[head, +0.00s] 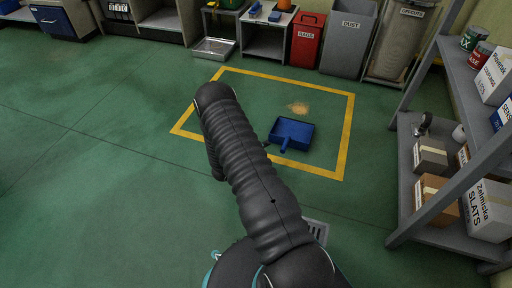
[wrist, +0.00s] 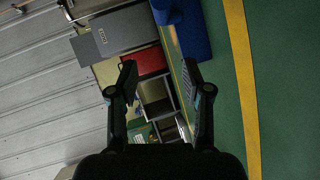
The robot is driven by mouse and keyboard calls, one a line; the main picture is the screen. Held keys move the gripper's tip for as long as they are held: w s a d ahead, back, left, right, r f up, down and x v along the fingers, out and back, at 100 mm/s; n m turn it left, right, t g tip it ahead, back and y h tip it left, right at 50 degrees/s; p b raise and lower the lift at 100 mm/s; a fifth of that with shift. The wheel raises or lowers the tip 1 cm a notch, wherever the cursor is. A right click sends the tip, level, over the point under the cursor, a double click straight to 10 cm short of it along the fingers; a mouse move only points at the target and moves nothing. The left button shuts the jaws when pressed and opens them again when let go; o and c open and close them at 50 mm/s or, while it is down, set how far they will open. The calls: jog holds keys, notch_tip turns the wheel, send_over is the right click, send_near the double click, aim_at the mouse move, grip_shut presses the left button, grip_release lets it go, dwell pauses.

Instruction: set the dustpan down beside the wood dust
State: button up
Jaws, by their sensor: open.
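The blue dustpan (head: 291,133) lies on the green floor inside the yellow-marked square. Its short handle points toward my arm. The wood dust (head: 298,107) is a small tan patch on the floor just beyond the dustpan, with a narrow gap between them in the head view. My gripper (wrist: 160,68) is open, with nothing between its fingers in the wrist view. Part of the dustpan also shows at the top of the wrist view (wrist: 194,38), beyond the fingertips. In the head view my arm hides most of the gripper, close to the left of the dustpan.
A yellow floor line (head: 348,125) frames the square. A red rags bin (head: 306,42) and a grey dust bin (head: 346,45) stand behind it. A grey shelf (head: 408,165) with boxes stands at the right. The floor on the left is clear.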

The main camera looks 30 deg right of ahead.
jog(key=w+a+r+m+t+y, duration=0.1)
jog(key=w+a+r+t+y, duration=0.2)
jog(key=w+r, duration=0.45)
jog(key=w+a+r+t+y, duration=0.2)
jog(key=w+a+r+y, duration=0.25)
jog(key=r, duration=0.55)
jog(key=s+a+r+t+y, duration=0.1)
jog(key=s+a+r+y, duration=0.15)
jog(key=a+r, duration=0.5)
jog(key=s+a+r+y, duration=0.25)
jog(key=a+r, duration=0.25)
jog(key=r, duration=0.5)
jog(key=s+a+r+n+g+y, duration=0.1)
jog(key=s+a+r+y, duration=0.15)
jog(key=s+r, duration=0.4)
jog(key=s+a+r+y, duration=0.1)
jog(key=s+a+r, duration=0.3)
jog(key=s, duration=0.6)
jog(key=s+d+g+h, duration=0.1)
jog(key=s+g, duration=0.2)
jog(key=s, duration=1.6)
jog(key=shift+s+d+r+m, duration=0.15)
jog(key=shift+s+d+m, duration=0.15)
jog(key=shift+d+m, duration=0.1)
